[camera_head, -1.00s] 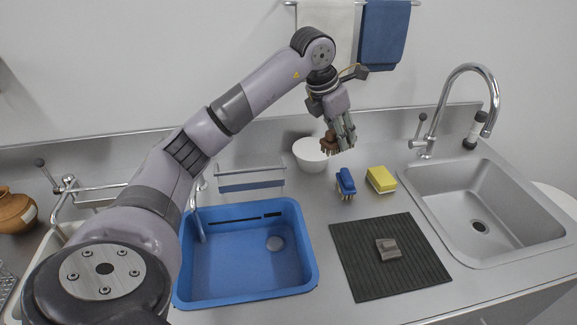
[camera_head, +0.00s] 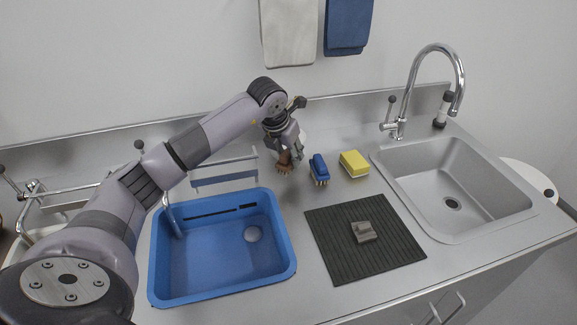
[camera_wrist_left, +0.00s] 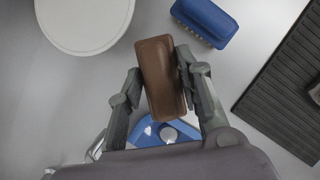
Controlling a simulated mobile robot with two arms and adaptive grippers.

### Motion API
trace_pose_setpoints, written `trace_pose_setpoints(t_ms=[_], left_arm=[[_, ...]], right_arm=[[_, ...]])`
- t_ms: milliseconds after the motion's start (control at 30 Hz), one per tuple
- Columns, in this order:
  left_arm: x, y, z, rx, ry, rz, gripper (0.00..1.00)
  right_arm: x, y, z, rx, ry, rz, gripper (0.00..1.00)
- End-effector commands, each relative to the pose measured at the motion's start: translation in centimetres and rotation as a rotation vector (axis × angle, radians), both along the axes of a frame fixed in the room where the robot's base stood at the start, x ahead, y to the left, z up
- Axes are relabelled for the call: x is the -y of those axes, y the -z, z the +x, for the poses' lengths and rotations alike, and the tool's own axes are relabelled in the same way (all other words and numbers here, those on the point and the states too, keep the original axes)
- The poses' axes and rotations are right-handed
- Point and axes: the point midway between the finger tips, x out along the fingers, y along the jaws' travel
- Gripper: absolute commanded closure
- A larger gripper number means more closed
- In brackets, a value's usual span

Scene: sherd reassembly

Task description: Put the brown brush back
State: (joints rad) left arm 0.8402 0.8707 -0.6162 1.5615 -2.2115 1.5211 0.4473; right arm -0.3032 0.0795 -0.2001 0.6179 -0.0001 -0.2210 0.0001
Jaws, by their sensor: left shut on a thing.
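The brown brush (camera_head: 284,160) is in my left gripper (camera_head: 290,152), low over or at the counter, left of the blue brush (camera_head: 319,169). In the left wrist view the brown brush (camera_wrist_left: 161,78) lies between the two fingers of my left gripper (camera_wrist_left: 160,88), which are shut on it. The blue brush (camera_wrist_left: 205,20) shows there at the top, apart from the brown one. I cannot tell whether the brown brush touches the counter. My right gripper is not in view.
A yellow sponge (camera_head: 354,164) lies right of the blue brush. A black ribbed mat (camera_head: 330,250) bears a grey sherd (camera_head: 363,232). A blue basin (camera_head: 220,290) stands in front. A white bowl (camera_wrist_left: 85,22) is close by. A sink (camera_head: 450,185) is at right.

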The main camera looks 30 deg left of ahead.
Motion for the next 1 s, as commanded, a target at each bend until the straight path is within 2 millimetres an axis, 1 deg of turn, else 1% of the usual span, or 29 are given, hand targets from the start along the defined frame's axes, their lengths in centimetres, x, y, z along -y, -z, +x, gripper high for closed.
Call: trace_pose_setpoints(t_ms=[167, 433, 667, 800, 833, 1000], left_arm=[[0.0, 1.1, 0.0, 0.000, 0.000, 0.000, 0.89], [0.0, 4.8, 0.0, -0.001, 0.000, 0.000, 0.89], [0.0, 5.0, 0.0, 0.002, 0.000, 0.000, 0.89], [0.0, 5.4, 0.0, 0.001, 0.000, 0.000, 0.89], [0.0, 5.4, 0.0, 0.001, 0.000, 0.000, 0.67], [0.0, 5.3, 0.0, 0.001, 0.000, 0.000, 0.55]], right_arm=[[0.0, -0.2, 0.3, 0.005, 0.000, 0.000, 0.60], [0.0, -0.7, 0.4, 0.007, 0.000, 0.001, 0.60], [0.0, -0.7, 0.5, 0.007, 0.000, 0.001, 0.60], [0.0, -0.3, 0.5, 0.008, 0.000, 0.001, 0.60], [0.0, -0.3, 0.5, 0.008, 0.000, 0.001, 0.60], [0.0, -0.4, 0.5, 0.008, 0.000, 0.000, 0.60]])
